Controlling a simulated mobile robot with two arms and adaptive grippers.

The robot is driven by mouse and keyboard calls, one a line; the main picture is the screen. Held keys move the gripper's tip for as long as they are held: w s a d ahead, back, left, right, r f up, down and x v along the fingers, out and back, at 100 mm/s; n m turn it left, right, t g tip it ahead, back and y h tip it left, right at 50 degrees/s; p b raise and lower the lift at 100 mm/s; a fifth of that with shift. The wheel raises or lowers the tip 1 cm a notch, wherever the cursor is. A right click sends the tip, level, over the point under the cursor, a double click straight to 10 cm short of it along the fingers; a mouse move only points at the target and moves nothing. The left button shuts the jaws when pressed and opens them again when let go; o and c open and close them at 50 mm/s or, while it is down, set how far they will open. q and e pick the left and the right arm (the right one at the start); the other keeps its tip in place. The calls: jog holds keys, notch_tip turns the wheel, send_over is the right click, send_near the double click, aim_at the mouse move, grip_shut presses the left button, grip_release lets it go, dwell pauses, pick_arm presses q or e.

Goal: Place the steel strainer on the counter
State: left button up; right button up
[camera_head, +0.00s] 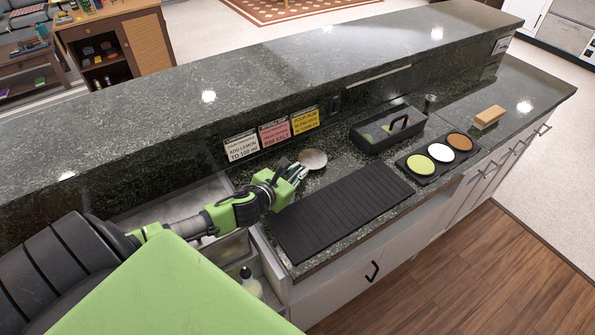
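The round, shiny steel strainer (314,159) shows just beyond the fingertips of my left gripper (298,172), over the back part of the dark stone counter (342,165). The fingers overlap its near edge in the camera_head view. I cannot tell whether they grip it, or whether it touches the counter or is held a little above it. My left arm reaches in from the left, over an open well. My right gripper is not in view.
A black ribbed mat (342,212) lies right of my gripper. Three signs (274,133) stand behind. A black caddy (388,130), a tray of three colored rounds (437,158) and a wood-backed brush (489,117) are farther right. A bottle (250,283) stands below my arm.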

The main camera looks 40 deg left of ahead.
pick_arm(q)
jog(key=shift+o, duration=0.5)
jog(key=shift+r, duration=0.1)
jog(key=b+v, duration=0.1)
jog(key=v, duration=0.9)
jog(key=shift+s, duration=0.1)
jog(key=shift+v, duration=0.9)
